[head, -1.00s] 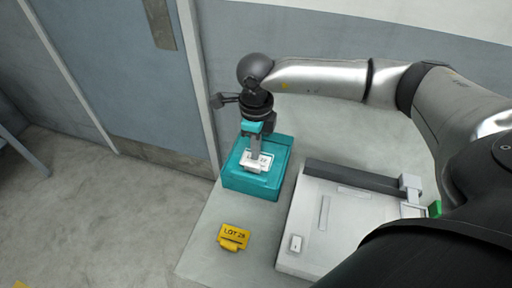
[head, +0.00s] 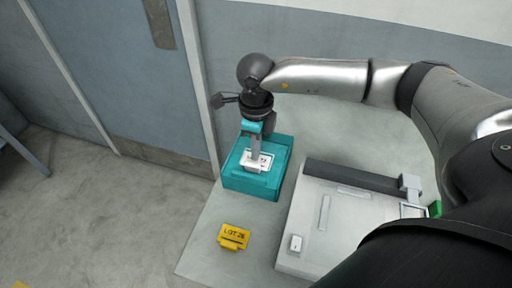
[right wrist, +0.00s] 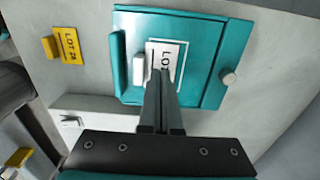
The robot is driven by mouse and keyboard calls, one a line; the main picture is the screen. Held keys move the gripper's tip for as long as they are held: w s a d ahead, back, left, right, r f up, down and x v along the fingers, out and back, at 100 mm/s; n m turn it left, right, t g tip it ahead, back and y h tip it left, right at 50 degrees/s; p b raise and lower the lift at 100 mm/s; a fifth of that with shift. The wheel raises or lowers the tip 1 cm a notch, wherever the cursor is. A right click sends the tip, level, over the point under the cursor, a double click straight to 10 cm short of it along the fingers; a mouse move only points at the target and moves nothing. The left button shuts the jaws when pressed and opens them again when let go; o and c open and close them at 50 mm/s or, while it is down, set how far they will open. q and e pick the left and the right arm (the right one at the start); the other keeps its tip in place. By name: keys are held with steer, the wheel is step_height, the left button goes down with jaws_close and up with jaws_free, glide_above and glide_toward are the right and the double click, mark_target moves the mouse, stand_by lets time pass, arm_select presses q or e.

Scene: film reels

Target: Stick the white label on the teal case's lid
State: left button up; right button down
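The teal case (head: 250,184) stands on the grey bench with its lid closed; it also shows in the right wrist view (right wrist: 205,50). The white label (head: 263,160) with dark "LOT" print is at the lid's top, its face parallel to the lid in the right wrist view (right wrist: 163,55). My right gripper (head: 256,166) points down over the lid, its two fingers close together on the label's near edge in the right wrist view (right wrist: 161,82). The fingers hide part of the label. I cannot tell whether its whole underside touches the lid. My left gripper is out of view.
A yellow "LOT 28" tag (head: 234,236) stands on the bench in front of the case. A flat white machine (head: 322,232) with a dark grey bar (head: 355,178) lies right of the case. A wall and door (head: 120,70) are behind.

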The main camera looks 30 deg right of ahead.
steer(key=shift+f+b, duration=0.65)
steer(key=shift+f, duration=0.15)
stand_by(0.9)
steer(key=shift+r, duration=0.1)
stand_by(0.4)
steer(key=shift+r+p, duration=2.15)
steer(key=shift+r, duration=0.8)
